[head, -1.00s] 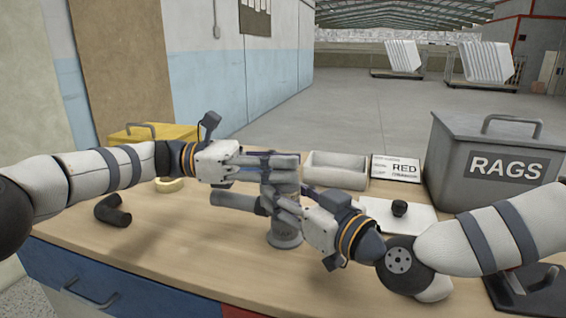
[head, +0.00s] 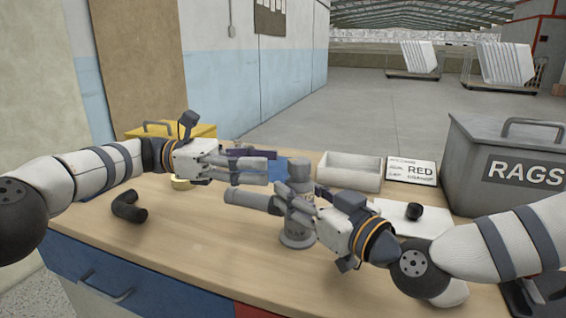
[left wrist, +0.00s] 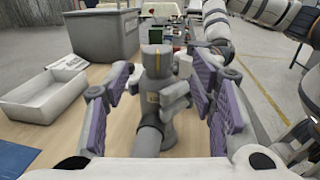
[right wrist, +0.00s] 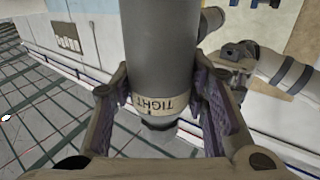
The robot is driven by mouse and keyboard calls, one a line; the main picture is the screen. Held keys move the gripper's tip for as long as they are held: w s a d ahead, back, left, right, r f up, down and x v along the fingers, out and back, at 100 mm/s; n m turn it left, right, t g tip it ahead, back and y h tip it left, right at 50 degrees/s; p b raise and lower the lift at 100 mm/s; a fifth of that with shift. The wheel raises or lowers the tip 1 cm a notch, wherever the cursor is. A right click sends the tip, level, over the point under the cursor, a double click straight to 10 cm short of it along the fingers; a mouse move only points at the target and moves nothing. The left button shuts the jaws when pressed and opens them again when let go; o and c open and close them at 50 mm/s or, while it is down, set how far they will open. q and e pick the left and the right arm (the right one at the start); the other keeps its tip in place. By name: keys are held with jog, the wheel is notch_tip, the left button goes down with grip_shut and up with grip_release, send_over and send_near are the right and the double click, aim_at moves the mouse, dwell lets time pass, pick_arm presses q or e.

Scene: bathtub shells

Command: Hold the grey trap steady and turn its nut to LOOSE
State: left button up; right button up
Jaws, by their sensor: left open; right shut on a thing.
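The grey trap (head: 297,239) stands upright on the bench, its side pipe (head: 247,200) pointing left. Its nut (head: 300,170) is the round cap on top; in the left wrist view the nut (left wrist: 156,62) bears a yellow line. My right gripper (head: 292,205) is shut on the trap's body below the nut. In the right wrist view the grey body (right wrist: 160,50) lies between its fingers, with an upside-down TIGHT label (right wrist: 160,103). My left gripper (head: 266,168) is open and empty, left of the nut and apart from it.
A RAGS bin (head: 472,150) stands at right.

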jog(key=shift+f, duration=0.4)
jog(key=o, duration=1.4)
jog(key=shift+c, duration=0.2)
jog(key=shift+w+r, duration=0.1)
jog(key=shift+r, duration=0.05)
